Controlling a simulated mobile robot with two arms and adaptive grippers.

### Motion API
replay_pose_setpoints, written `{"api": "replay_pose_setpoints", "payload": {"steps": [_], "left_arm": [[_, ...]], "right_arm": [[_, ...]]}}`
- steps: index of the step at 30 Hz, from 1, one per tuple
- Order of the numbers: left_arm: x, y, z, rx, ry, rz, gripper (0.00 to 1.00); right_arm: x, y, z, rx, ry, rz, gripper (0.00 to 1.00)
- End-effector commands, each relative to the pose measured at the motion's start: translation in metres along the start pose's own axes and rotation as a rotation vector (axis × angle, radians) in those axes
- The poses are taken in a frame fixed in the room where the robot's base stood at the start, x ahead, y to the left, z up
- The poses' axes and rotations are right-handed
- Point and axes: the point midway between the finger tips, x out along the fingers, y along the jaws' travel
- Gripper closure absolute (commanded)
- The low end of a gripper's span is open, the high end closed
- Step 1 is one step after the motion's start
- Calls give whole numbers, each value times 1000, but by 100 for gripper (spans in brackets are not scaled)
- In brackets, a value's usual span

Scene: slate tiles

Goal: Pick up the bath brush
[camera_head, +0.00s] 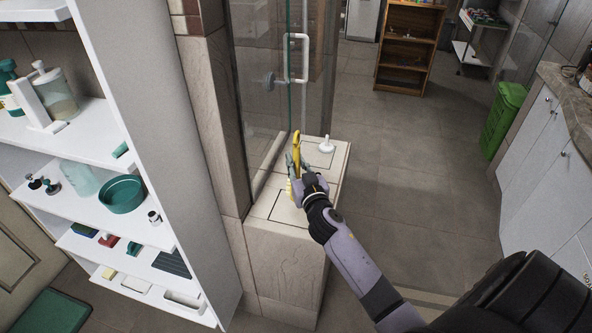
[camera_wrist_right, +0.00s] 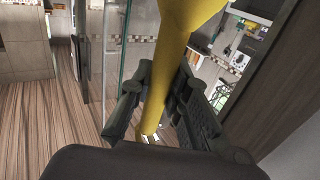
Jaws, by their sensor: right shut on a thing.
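The yellow bath brush (camera_head: 296,148) stands nearly upright above the pale tiled ledge beside the glass shower panel. My right gripper (camera_head: 297,177) reaches over the ledge and is shut on the brush's yellow shaft. The right wrist view shows the yellow shaft of the brush (camera_wrist_right: 163,80) between the two dark fingers of the right gripper (camera_wrist_right: 160,97). It widens towards the top of that view. I cannot tell whether the brush touches the ledge. My left gripper is not in view.
The ledge (camera_head: 273,262) also holds a small white object (camera_head: 326,145) behind the brush. The glass panel (camera_head: 262,100) stands close on the left. White shelves (camera_head: 165,235) with bottles and a green bowl (camera_head: 122,194) are further left. The floor to the right is open.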

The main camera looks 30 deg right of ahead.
Motion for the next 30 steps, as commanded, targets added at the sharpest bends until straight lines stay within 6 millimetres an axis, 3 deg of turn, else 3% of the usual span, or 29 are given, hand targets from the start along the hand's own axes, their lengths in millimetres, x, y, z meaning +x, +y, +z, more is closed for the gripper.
{"api": "replay_pose_setpoints", "payload": {"steps": [1, 6, 13, 20, 30], "left_arm": [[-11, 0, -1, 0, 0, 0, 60], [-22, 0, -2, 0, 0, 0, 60], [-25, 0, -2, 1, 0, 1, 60], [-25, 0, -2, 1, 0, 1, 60], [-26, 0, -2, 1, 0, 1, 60]], "right_arm": [[0, 0, -23, -5, 7, -4, 100], [0, -1, -72, -4, 6, -5, 100], [0, -1, -122, -1, 4, -3, 100], [0, -1, -144, 0, 1, -2, 100], [0, 0, -147, 0, 0, -1, 100]]}}
